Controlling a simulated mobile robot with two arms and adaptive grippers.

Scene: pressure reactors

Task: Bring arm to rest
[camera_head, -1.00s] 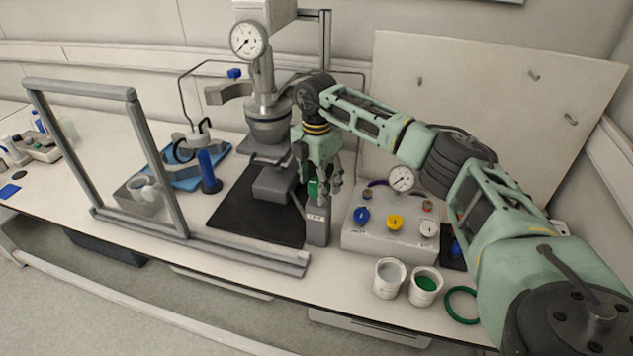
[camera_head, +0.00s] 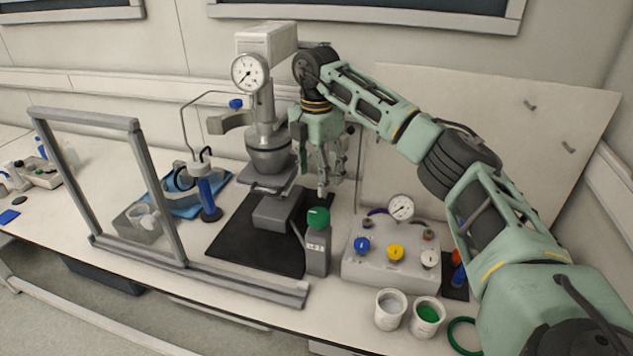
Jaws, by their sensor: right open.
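My right arm comes in from the right edge and reaches over the bench. Its gripper (camera_head: 324,186) hangs with the fingers pointing down, open and empty. It is just right of the pressure reactor (camera_head: 268,140), above and behind the green-capped grey bottle (camera_head: 318,243). The fingers look apart from the bottle's cap. My left gripper does not show.
A grey frame (camera_head: 152,190) stands at the left front. A control box (camera_head: 378,270) with coloured knobs and a gauge stands right of the bottle. Two white cups (camera_head: 390,309) and a green ring (camera_head: 459,345) lie near the front edge. A white panel (camera_head: 500,130) stands behind.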

